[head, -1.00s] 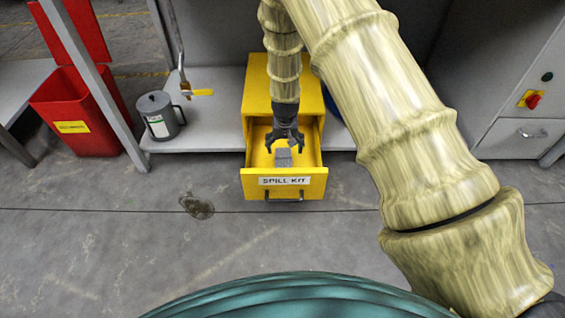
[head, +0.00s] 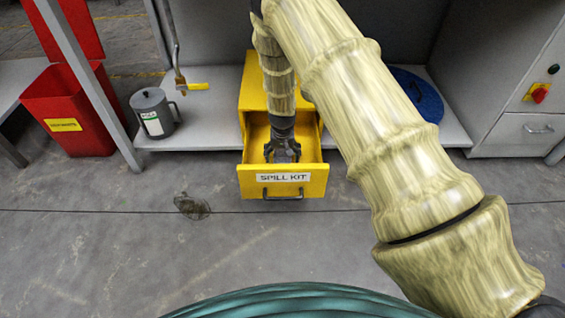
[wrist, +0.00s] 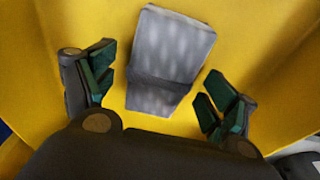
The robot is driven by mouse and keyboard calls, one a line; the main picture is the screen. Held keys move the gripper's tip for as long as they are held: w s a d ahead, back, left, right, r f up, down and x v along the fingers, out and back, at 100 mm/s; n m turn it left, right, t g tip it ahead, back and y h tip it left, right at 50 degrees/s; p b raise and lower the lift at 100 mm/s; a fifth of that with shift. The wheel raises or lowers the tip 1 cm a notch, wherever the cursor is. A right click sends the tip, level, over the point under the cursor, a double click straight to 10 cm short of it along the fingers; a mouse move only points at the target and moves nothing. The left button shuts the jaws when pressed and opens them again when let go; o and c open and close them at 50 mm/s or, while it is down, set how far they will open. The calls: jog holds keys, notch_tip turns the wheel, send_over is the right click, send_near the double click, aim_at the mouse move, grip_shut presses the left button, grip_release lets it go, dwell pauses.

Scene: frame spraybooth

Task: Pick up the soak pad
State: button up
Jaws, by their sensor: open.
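The soak pad (wrist: 172,48) is a grey, quilted-looking block lying on the yellow floor of the open spill kit drawer (head: 310,178). In the wrist view it sits at the upper middle, slightly tilted, ahead of and between my fingers. My gripper (wrist: 155,85) is open, with one green-padded finger to each side of the pad and a gap on both sides. In the head view my gripper (head: 283,155) is down inside the drawer and hides the pad.
The yellow drawer walls stand close around my gripper. The yellow cabinet (head: 254,90) rises behind. A grey can (head: 152,113) stands on the shelf to the left, a red bin (head: 75,115) farther left. A blue coil (head: 418,92) lies to the right.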

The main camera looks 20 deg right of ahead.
aim_at(282, 155)
jog(key=shift+w+f, duration=0.1)
jog(key=shift+f, duration=0.35)
jog(key=shift+r, duration=0.1)
jog(key=shift+c, duration=0.2)
jog(key=c, duration=1.1)
jog(key=shift+o, duration=0.2)
notch_tip(282, 155, up, 10)
jog(key=p, duration=0.5)
